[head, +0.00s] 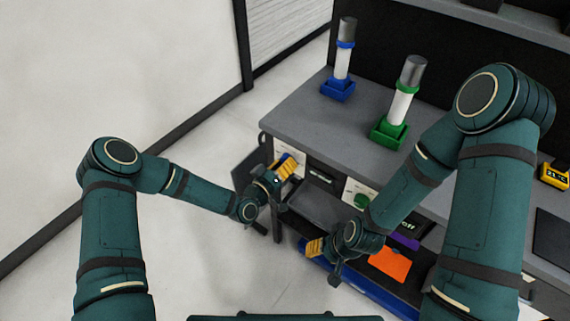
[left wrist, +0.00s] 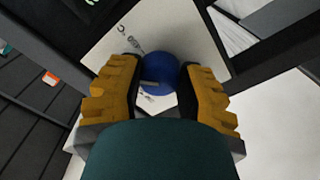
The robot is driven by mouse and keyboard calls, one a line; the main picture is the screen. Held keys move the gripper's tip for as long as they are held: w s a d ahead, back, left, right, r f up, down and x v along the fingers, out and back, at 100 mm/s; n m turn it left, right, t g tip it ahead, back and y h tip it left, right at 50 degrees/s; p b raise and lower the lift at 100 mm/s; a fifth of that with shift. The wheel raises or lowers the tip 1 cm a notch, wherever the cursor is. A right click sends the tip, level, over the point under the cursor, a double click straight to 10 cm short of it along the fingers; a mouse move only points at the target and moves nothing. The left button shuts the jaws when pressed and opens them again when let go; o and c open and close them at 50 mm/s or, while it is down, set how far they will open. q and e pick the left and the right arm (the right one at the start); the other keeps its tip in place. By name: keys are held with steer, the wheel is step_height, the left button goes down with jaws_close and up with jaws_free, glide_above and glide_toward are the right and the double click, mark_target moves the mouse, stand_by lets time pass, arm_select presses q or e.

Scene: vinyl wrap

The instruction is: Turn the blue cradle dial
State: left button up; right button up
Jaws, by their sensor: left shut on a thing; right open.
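The blue dial (left wrist: 160,68) is a round blue knob on a white panel (left wrist: 112,48), seen in the left wrist view. My left gripper (left wrist: 161,82) is shut on it, with a yellow-backed finger on each side. In the head view my left gripper (head: 287,167) is at the bench's front left, and it mostly hides the dial. The blue cradle (head: 338,90) stands on the bench top and holds an upright white cylinder with a grey top (head: 345,50). My right gripper (head: 318,248) is open and empty, low in front of the bench.
A green cradle (head: 389,131) with a similar cylinder stands to the right on the bench top (head: 310,120). A green dial (head: 362,201) is on the bench front, near my right arm. An orange sheet (head: 390,263) lies lower down.

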arm_select(q)
steer(key=shift+w+m, duration=0.15)
steer(key=shift+m, duration=4.05)
steer(key=o, duration=1.2)
steer(key=shift+o, duration=0.2)
steer(key=shift+a, duration=0.1)
steer(key=v, duration=1.2)
